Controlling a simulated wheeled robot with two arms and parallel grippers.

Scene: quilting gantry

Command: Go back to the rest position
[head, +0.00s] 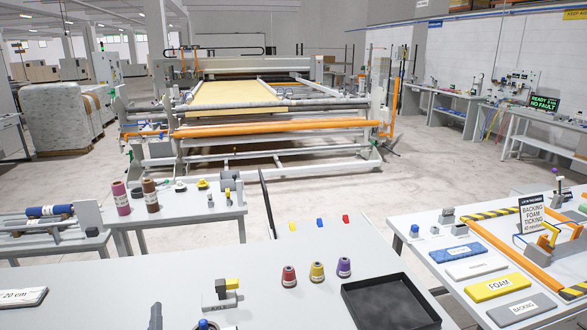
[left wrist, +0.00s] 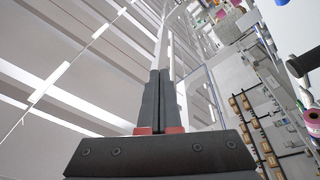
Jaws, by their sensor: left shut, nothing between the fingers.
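My left gripper (head: 156,306) shows at the bottom edge of the head view, as dark grey fingers pointing up in front of the near grey table (head: 130,275). In the left wrist view its two dark fingers (left wrist: 160,72) lie side by side, shut with nothing between them. Behind them are the ceiling beams and, tilted at the right, part of the hall. My right gripper shows in neither view.
The near table carries a grey block with a yellow part (head: 225,288), red (head: 289,277), yellow (head: 317,273) and purple (head: 344,268) spools, and a black tray (head: 390,303). A sample table stands right. The quilting machine (head: 270,130) stands behind, with open floor around it.

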